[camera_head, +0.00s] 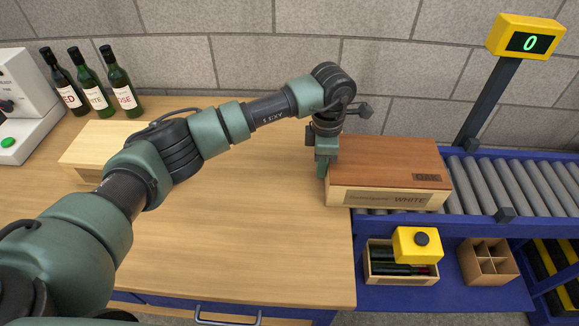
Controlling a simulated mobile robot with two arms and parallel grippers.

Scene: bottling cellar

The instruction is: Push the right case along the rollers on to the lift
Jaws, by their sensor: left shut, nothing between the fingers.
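A wooden case (388,198) with a brown lid and the word WHITE on its front lies at the left end of the rollers (520,185). Its left part is over the table's right edge and the rest is on the rollers. My left gripper (322,170) points down at the case's left end, shut and empty. It looks to be against that end, but contact cannot be told for sure. A paler wooden case (97,142) is on the table at left, partly hidden by my left arm. My right gripper is out of view. I cannot make out the lift.
Three bottles (90,85) stand at the back left beside a white machine (20,105). A yellow display (527,38) reads 0 on a post behind the rollers. Below are a yellow button box (417,244), a bottle crate (402,281) and a divided carton (488,262). The rollers right of the case are clear.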

